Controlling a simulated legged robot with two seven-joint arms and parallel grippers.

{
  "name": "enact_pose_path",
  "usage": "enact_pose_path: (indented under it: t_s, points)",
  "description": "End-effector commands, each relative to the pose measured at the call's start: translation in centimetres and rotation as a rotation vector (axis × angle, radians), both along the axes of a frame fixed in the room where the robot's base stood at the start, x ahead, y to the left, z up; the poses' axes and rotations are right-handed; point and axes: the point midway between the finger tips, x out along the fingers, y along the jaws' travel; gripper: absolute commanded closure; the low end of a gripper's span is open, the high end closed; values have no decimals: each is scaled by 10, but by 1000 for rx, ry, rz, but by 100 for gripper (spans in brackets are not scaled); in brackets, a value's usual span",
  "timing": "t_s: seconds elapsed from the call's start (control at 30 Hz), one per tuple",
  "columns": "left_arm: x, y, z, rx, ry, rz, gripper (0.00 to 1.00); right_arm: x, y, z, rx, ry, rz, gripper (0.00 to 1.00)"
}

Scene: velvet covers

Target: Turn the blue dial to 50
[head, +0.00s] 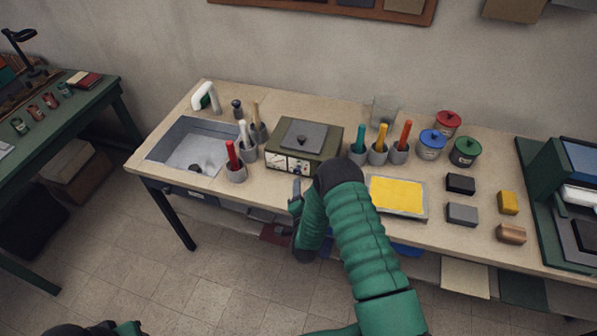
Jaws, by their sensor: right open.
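An olive box-shaped device (323,139) with a grey lid and black knob stands near the middle of the bench. Its front face carries pale gauge-like panels (281,158) and small controls. I cannot make out a blue dial or its reading at this size. My right gripper (296,194) is open and empty, just in front of and below the device's front face, apart from it as far as I can see. My right arm hides the bench edge and the area right of the gripper. My left gripper does not show; only a bit of my own body shows at bottom left.
A sink (193,150) is at the bench's left. Cups with red (235,172), white and tan-handled tools stand left of the device; cups with teal, yellow and orange tools stand right. A yellow-filled tray (397,210), lidded jars (431,146) and several blocks (462,214) lie further right.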

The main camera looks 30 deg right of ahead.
Motion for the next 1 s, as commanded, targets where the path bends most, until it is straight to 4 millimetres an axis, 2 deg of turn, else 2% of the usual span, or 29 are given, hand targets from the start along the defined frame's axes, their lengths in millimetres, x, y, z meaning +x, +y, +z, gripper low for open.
enact_pose_path:
  t_s: [0.2, 0.33, 0.5, 0.77, 1.0]
  points:
    - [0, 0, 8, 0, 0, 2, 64, 48, -24, -9, -5, -2, 2, 51]
    - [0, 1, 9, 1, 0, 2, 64, 68, -40, -16, -1, -2, 1, 51]
    - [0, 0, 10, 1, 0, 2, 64, 80, -49, -21, 2, 0, 3, 51]
    - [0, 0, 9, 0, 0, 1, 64, 81, -48, -21, -1, 1, 3, 52]
    - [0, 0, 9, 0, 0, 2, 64, 81, -45, -20, -2, 2, 4, 83]
